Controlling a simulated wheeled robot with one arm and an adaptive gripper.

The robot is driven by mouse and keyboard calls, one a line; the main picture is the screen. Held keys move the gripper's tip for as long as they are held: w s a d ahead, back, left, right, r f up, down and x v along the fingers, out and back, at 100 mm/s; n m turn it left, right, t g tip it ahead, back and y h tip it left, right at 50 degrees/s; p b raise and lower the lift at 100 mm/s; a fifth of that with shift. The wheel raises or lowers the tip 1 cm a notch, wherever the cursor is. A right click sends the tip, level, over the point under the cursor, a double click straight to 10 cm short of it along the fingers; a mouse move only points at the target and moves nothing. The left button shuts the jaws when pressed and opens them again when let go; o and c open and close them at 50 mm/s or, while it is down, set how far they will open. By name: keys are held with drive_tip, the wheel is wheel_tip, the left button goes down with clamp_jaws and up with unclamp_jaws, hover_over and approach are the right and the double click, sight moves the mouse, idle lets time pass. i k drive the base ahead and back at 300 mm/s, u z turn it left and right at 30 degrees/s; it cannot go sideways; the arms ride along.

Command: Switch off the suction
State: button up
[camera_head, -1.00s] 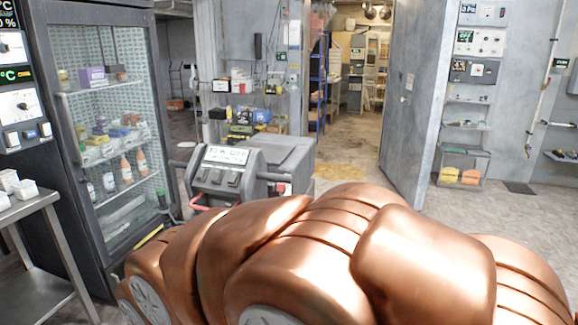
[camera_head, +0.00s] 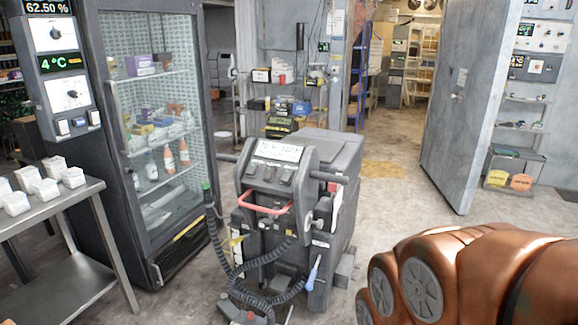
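A dark grey floor-cleaning machine (camera_head: 325,195) stands on the floor in the middle of the view. Its sloped control panel (camera_head: 276,162) faces me, with a pale label strip at the top and several dark rocker switches (camera_head: 286,175) below it. The switch positions are too small to tell. A red handle bar (camera_head: 263,204) sits under the panel. A black ribbed hose (camera_head: 262,262) loops down its front. My copper-coloured arm fills the lower right, well apart from the machine. My gripper is out of the picture.
A glass-door fridge (camera_head: 103,100) with control dials stands at the left. A steel table (camera_head: 50,216) with white tubs (camera_head: 46,190) is at the lower left. A grey door (camera_head: 466,100) stands open behind, right of the machine. Floor between the machine and that door is clear.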

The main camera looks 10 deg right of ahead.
sight(269, 170)
drive_tip(key=u, duration=0.1)
drive_tip(key=k, duration=0.5)
drive_tip(key=z, duration=0.2)
drive_tip(key=i, duration=0.65)
drive_tip(key=u, duration=0.75)
drive_tip(key=i, duration=0.55)
drive_tip(key=u, duration=0.65)
